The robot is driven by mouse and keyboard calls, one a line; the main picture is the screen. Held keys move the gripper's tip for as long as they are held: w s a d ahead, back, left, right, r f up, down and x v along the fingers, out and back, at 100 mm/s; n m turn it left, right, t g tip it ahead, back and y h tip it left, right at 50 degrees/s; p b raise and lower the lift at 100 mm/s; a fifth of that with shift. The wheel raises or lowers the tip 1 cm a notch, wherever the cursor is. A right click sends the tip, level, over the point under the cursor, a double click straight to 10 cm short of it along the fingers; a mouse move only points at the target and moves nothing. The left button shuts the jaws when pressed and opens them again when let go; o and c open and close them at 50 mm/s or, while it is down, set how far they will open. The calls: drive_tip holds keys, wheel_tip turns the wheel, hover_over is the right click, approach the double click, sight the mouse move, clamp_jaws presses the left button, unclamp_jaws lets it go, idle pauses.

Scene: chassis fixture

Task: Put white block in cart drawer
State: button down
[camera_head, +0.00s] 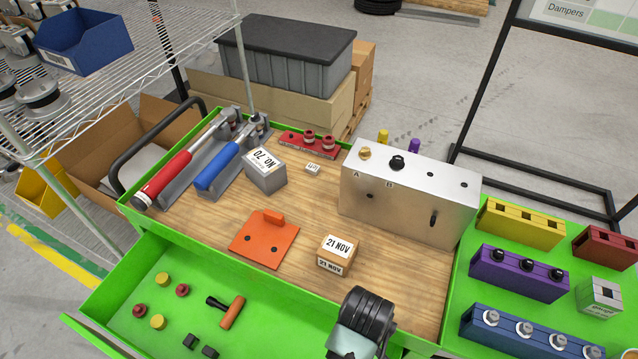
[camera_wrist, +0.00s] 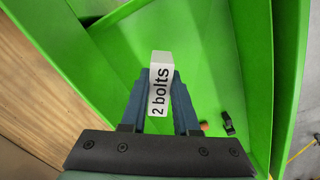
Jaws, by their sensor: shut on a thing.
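The drawer holds yellow and red round pieces, black pieces and an orange-and-black tool (camera_head: 230,312). The wooden worktop (camera_head: 310,215) carries a "21 NOV" box (camera_head: 337,254), an orange plate (camera_head: 264,238), a grey "NO. 70" block (camera_head: 265,171) and a metal control box (camera_head: 408,197). The drawer's middle has free floor.

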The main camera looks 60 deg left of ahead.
drive_tip(key=s+a+f+n+b, duration=0.1)
drive_tip(key=f+n+b, duration=0.1)
drive_tip(key=f, duration=0.3)
drive_tip(key=s+a+f+n+b, duration=0.1)
drive_tip(key=f+n, duration=0.1)
drive_tip(key=f, duration=0.4)
drive_tip(key=s+a+f+n+b, duration=0.2)
drive_tip(key=f, duration=0.3)
drive_tip(key=shift+s+f+b, duration=0.1)
drive_tip(key=shift+f+b, duration=0.15)
drive_tip(key=shift+b, duration=0.05)
drive_tip(key=shift+f, duration=0.1)
drive_tip(key=c, duration=0.7)
unclamp_jaws()
drive_tip(key=shift+o, duration=0.2)
wheel_tip(320, 180, up, 12)
drive_tip(key=p, duration=0.3)
